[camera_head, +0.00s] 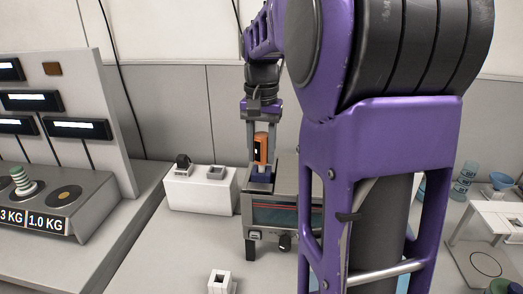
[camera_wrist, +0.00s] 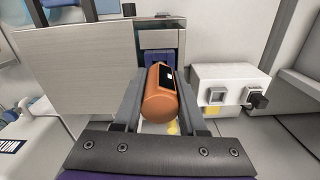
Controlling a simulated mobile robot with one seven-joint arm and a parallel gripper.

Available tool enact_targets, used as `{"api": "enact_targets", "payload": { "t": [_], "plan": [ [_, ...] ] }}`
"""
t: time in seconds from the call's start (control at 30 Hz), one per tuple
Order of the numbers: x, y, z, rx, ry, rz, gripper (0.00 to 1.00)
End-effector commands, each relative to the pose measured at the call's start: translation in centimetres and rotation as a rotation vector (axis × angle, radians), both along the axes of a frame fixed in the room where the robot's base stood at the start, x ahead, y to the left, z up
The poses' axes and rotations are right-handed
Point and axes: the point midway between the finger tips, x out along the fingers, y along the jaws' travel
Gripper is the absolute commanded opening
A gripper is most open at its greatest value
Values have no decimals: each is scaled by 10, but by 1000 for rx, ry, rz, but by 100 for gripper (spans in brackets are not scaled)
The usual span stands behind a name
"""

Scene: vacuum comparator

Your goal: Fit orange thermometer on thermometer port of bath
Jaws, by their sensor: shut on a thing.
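The orange thermometer (camera_head: 261,148) has a dark display on its side and is upright in the head view. My gripper (camera_head: 262,142) is shut on it, with one finger on each side. In the wrist view the thermometer (camera_wrist: 161,95) sits between my fingers (camera_wrist: 158,98). The bath (camera_head: 285,210) is a grey box with a dark window and knobs on its front. A blue port (camera_head: 261,175) is on its top at the left, directly below the thermometer. Whether the thermometer's lower end is in the port or just above it, I cannot tell.
A white block (camera_head: 200,190) with a dark knob and a square socket stands left of the bath. A small white holder (camera_head: 221,282) is in front. A weight panel (camera_head: 60,190) is at far left. My arm hides much of the bath's right side.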

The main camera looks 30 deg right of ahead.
Motion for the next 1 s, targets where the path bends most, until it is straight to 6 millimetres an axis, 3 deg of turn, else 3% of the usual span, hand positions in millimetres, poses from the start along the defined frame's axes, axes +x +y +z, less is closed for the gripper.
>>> {"api": "enact_targets", "payload": {
  "t": [0.53, 1.0],
  "plan": [
    [0, 0, -1, 0, 0, 0, 0],
    [0, 0, -15, 0, 0, 0, 0]
  ]
}}
